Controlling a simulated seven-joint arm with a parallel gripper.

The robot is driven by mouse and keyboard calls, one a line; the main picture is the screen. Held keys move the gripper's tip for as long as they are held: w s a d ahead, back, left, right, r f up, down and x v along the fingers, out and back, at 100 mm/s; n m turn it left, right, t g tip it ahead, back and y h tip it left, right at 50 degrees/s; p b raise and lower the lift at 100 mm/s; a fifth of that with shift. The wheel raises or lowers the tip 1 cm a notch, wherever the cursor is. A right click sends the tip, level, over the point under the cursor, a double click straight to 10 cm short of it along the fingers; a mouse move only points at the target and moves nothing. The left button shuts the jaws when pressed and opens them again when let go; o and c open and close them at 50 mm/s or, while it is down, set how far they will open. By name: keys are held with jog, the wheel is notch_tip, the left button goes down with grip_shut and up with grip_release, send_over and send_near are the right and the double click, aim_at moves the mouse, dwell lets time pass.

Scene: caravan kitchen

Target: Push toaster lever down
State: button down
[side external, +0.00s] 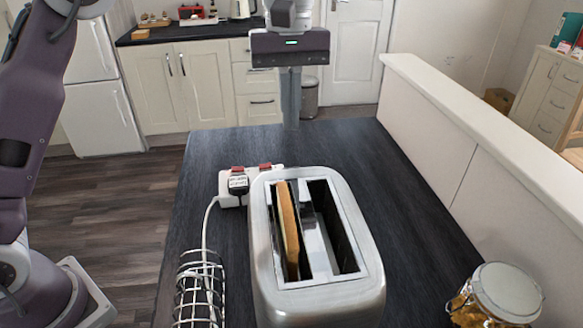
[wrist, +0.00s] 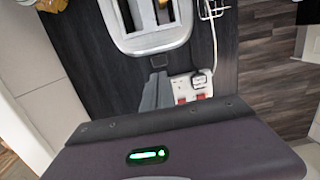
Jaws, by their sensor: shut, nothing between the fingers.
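A silver toaster (side external: 262,250) stands on the dark worktop, with a slice of bread (side external: 288,225) upright in its left slot in the side view. The right slot looks empty. My gripper (side external: 291,127) is shut and empty, fingers pointing down beyond the toaster's far end. In the wrist view my grey fingers (wrist: 153,95) are close to the tab; I cannot tell if they touch.
A white socket strip (side external: 230,190) with a black plug and red switches lies beside the toaster's far left corner. A white cord runs to a wire rack (side external: 197,290). A glass jar (side external: 505,295) stands at the near right.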

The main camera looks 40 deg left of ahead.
aim_at(291, 168)
jog(key=shift+s+d+f, duration=0.15)
jog(key=shift+f, duration=1.55)
jog(key=shift+s+d+f, duration=0.1)
jog(key=shift+f, duration=1.6)
notch_tip(291, 168, down, 6)
jog(key=w+a, duration=0.2)
notch_tip(291, 168, up, 7)
jog(key=shift+w+a, duration=0.3)
